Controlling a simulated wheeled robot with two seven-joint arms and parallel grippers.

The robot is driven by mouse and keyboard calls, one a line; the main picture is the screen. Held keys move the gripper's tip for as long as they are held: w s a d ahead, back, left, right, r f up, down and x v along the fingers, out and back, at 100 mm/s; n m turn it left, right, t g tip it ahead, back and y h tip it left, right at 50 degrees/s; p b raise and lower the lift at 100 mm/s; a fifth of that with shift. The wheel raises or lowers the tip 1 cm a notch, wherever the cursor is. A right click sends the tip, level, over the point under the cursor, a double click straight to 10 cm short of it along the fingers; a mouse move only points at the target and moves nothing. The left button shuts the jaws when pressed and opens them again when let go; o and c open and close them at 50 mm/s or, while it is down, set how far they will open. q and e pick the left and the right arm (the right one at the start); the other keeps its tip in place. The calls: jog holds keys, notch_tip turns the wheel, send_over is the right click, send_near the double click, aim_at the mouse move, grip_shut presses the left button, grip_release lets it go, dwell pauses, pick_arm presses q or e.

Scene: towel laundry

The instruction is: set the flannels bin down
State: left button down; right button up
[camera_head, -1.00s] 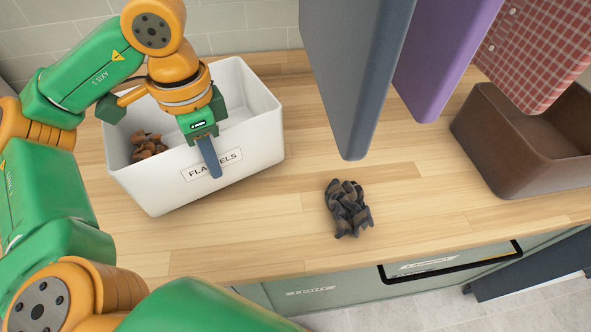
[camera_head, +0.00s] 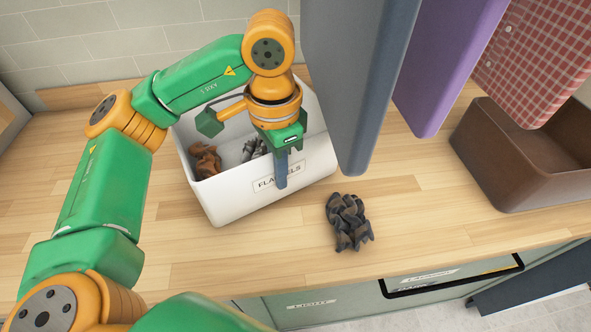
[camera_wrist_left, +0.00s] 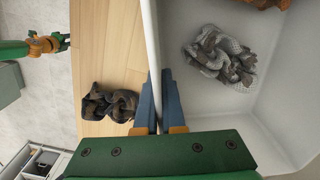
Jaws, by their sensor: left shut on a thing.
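The white flannels bin (camera_head: 226,202) is at the centre left of the head view, over the wooden counter, with its label partly covered by my finger. Inside lie a crumpled brown cloth (camera_head: 206,162) and a grey patterned cloth (camera_head: 254,149); the grey one also shows in the left wrist view (camera_wrist_left: 222,57). My left gripper (camera_head: 281,168) is shut on the bin's front wall, one finger outside and one inside, as the left wrist view shows (camera_wrist_left: 158,101). I cannot tell whether the bin's base touches the counter. My right gripper (camera_wrist_left: 50,43) appears small in the left wrist view; its jaws are unclear.
A dark crumpled cloth (camera_head: 348,222) lies on the counter (camera_head: 420,210), right of the bin. A grey-blue towel (camera_head: 362,80), a purple one (camera_head: 440,75) and a red checked one (camera_head: 535,60) hang above. A brown bin (camera_head: 510,165) stands at right. Counter left of the white bin is clear.

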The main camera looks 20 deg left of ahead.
pick_arm(q)
jog(key=d, duration=0.1)
jog(key=w+d, duration=0.1)
jog(key=shift+w+d+p, duration=0.25)
jog(key=shift+d+p, duration=0.05)
jog(key=shift+p, duration=0.05)
jog(key=shift+a+f, duration=0.15)
jog(key=shift+f, duration=0.4)
jog(key=shift+f, duration=0.15)
jog(key=c, duration=1)
grip_release()
jog(key=shift+s, duration=0.1)
